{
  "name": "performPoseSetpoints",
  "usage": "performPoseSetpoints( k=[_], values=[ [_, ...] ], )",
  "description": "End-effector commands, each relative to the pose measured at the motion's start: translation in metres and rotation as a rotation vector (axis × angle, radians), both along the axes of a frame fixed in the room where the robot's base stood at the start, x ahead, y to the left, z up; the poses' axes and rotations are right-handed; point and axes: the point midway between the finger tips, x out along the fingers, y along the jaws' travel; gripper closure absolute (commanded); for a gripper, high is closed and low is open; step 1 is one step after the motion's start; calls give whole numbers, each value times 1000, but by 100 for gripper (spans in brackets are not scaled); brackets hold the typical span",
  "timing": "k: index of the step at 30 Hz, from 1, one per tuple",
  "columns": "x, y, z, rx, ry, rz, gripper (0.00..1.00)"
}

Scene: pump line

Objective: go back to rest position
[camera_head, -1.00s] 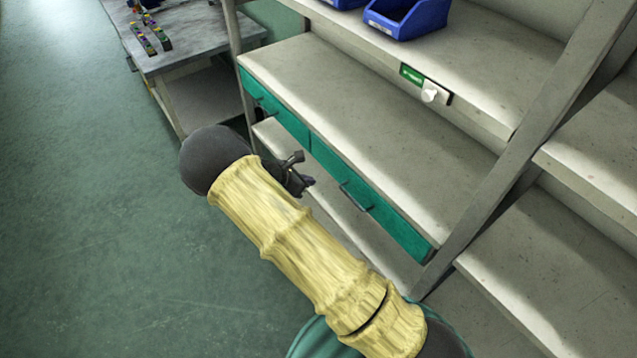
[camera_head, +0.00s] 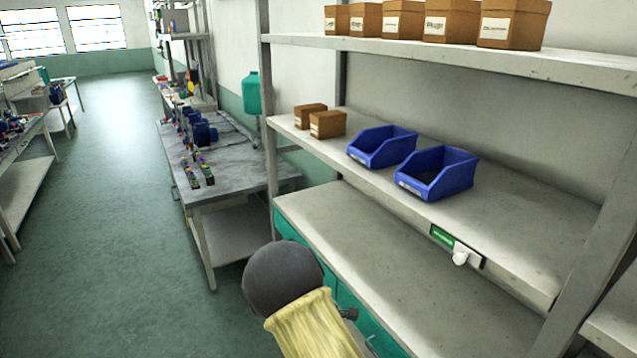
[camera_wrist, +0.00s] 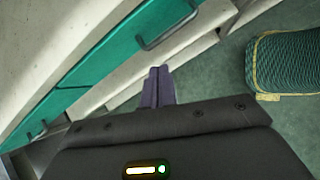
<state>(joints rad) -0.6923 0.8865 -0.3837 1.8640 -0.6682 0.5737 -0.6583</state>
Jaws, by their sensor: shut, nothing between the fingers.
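My gripper (camera_wrist: 158,86) shows in the wrist view with its two purple-grey fingers pressed together and nothing between them. It is in front of the shelf unit's green drawers (camera_wrist: 100,65), beside a drawer handle and apart from it. In the head view my arm, with its dark round joint and yellow sleeve, rises at the bottom middle. The gripper itself is mostly hidden behind the arm there. The green drawers (camera_head: 287,228) look closed under the grey worktop (camera_head: 400,270).
The shelf unit fills the right side. It holds blue bins (camera_head: 437,172), small brown boxes (camera_head: 328,124) and larger cartons (camera_head: 448,20) on top. A workbench (camera_head: 225,170) stands beyond. The floor at left is clear.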

Motion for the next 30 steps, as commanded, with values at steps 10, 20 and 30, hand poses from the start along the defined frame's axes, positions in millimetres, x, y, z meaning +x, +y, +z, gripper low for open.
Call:
performPoseSetpoints(
  k=[10,20,30],
  values=[
    [-71,-46,66,399,-164,-627,100],
    [-144,-71,124,681,-346,-1184,100],
    [-196,-82,152,830,-492,-1549,100]
  ],
)
